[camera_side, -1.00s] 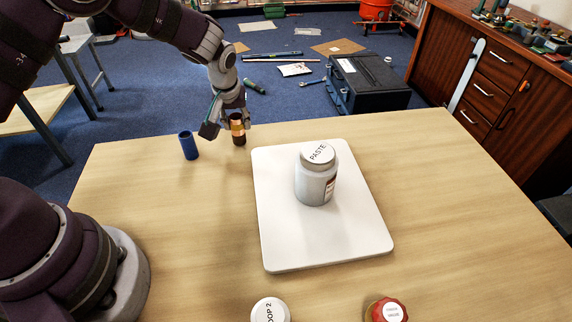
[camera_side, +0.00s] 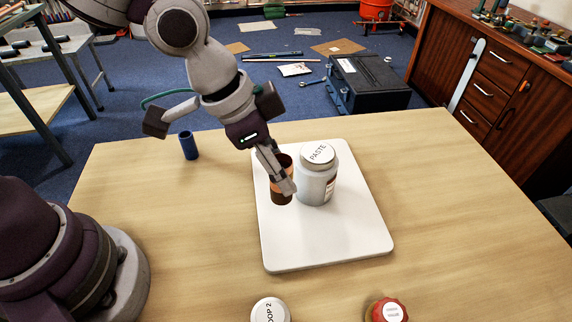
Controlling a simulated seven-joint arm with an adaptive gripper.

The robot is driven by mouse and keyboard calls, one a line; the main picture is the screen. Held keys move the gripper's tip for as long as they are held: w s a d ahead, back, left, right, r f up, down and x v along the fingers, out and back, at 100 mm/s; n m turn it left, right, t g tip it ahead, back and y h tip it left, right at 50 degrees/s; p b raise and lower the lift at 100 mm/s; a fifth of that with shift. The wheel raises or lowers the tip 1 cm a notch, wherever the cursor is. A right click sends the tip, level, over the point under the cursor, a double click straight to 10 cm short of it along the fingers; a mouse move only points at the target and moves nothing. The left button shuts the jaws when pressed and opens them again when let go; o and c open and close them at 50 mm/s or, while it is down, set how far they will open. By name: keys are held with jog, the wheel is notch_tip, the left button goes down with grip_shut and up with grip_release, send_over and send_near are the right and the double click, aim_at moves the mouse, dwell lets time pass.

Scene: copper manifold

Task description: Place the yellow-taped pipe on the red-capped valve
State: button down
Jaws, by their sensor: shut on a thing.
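The yellow-taped pipe (camera_side: 281,198) is a short, dark copper-brown cylinder with a lighter orange-yellow band. It is upright over the white board, just left of the paste jar. My gripper (camera_side: 283,184) is shut on it, and a finger hides part of its band. I cannot tell whether the pipe touches the board or the jar. The red-capped valve (camera_side: 386,310) is at the front edge of the picture, right of the middle, with a white label on its cap. Its lower part is cut off by the frame.
The white board (camera_side: 320,243) lies mid-table, bearing the white paste jar (camera_side: 317,180). A blue cylinder (camera_side: 189,146) stands at the back left. A white-capped item labelled "OOP 2" (camera_side: 270,311) is at the front. The table right of the board is clear.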

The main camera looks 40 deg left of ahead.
jog(key=s+d+m+g+h, duration=0.15)
jog(key=s+d+m, duration=0.25)
jog(key=s+m, duration=0.5)
jog(key=n+g, duration=0.1)
send_over(392, 312)
jog(key=shift+s+a+f, duration=0.15)
jog(key=shift+a+f, duration=0.05)
jog(key=shift+f, duration=0.65)
jog(key=shift+d+f, duration=0.2)
jog(key=shift+f, duration=1.55)
jog(key=shift+f, duration=0.1)
jog(key=c, duration=0.8)
grip_release()
